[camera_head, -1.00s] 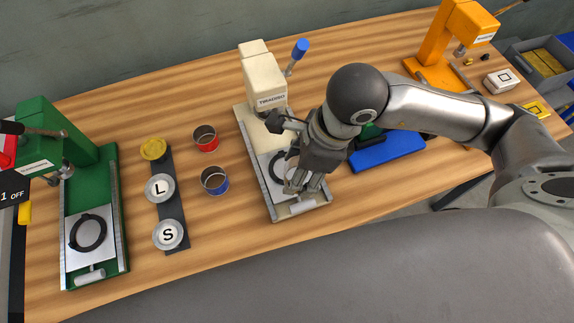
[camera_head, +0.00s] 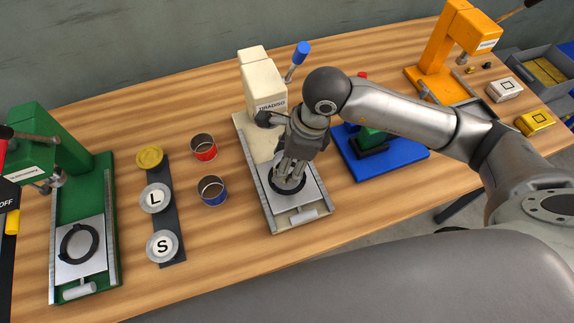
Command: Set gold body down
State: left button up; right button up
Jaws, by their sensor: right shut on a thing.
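My right gripper (camera_head: 288,179) is shut, pointing down at the black ring (camera_head: 290,186) on the pale plate of the cream press (camera_head: 301,196). The fingers are over or inside the ring; whether they touch it I cannot tell. What they hold, taken from the task as the gold body, is hidden by the fingers, and no gold colour shows there. My left gripper is not in view.
A green press (camera_head: 107,229) stands left. A dark strip (camera_head: 168,187) carries a gold disc (camera_head: 149,157) and discs marked L and S. A red cup (camera_head: 204,147) and a blue cup (camera_head: 212,190) stand beside it. A blue base (camera_head: 402,166) and an orange press (camera_head: 447,48) are right.

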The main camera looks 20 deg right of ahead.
notch_tip(320, 180, down, 2)
jog(key=shift+f+p, duration=0.1)
jog(key=shift+p, duration=0.55)
jog(key=shift+f, duration=0.45)
jog(key=shift+f, duration=0.1)
jog(key=o, duration=0.8)
